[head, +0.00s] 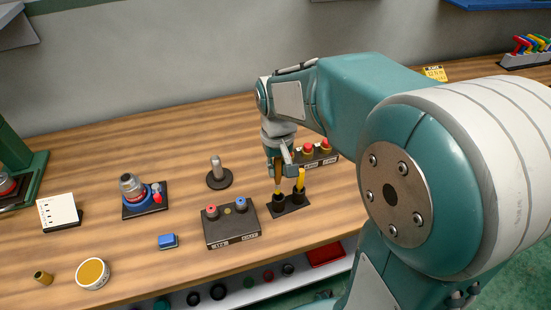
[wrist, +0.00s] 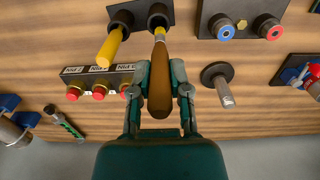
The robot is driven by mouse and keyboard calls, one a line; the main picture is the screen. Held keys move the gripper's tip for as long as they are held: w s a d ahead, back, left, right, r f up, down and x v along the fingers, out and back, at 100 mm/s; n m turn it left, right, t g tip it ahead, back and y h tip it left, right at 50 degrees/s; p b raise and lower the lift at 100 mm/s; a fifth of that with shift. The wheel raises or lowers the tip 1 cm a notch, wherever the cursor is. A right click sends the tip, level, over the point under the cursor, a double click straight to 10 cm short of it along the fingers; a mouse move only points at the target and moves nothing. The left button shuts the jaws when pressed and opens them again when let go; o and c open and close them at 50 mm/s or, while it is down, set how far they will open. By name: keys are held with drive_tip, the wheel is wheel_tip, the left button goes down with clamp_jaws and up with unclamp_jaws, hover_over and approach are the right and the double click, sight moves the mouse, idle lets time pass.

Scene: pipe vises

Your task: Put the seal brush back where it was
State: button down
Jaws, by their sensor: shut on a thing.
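The seal brush has a brown handle and a yellow collar (wrist: 160,68). In the wrist view it runs between my fingers, and its far end meets one cup of the black two-cup holder (wrist: 137,12). My gripper (head: 281,168) is shut on the handle, just above that cup; it also shows in the wrist view (wrist: 160,88). In the head view the brush (head: 278,185) stands about upright over the left cup of the holder (head: 290,207). I cannot tell how deep its tip sits. A yellow stick (head: 301,180) stands in the other cup.
A red-button box (head: 318,157) stands close behind the holder. A dark box with red and blue knobs (head: 231,226) stands close at its left. A round-based metal post (head: 217,170) and a blue block (head: 168,241) are further left. Bare wood lies at the back left.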

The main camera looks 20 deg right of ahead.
sight(278, 183)
drive_tip(key=shift+d+f, duration=0.1)
drive_tip(key=shift+f, duration=2.8)
drive_tip(key=shift+f, duration=0.45)
drive_tip(key=c, duration=0.5)
unclamp_jaws()
wheel_tip(278, 183, up, 12)
drive_tip(key=shift+w+f, duration=0.1)
drive_tip(key=shift+w, duration=0.05)
drive_tip(key=s+r+t, duration=0.3)
drive_tip(key=s+t, duration=0.2)
drive_tip(key=s, duration=0.9)
drive_tip(key=shift+s+r+t, duration=0.3)
drive_tip(key=shift+t, duration=0.1)
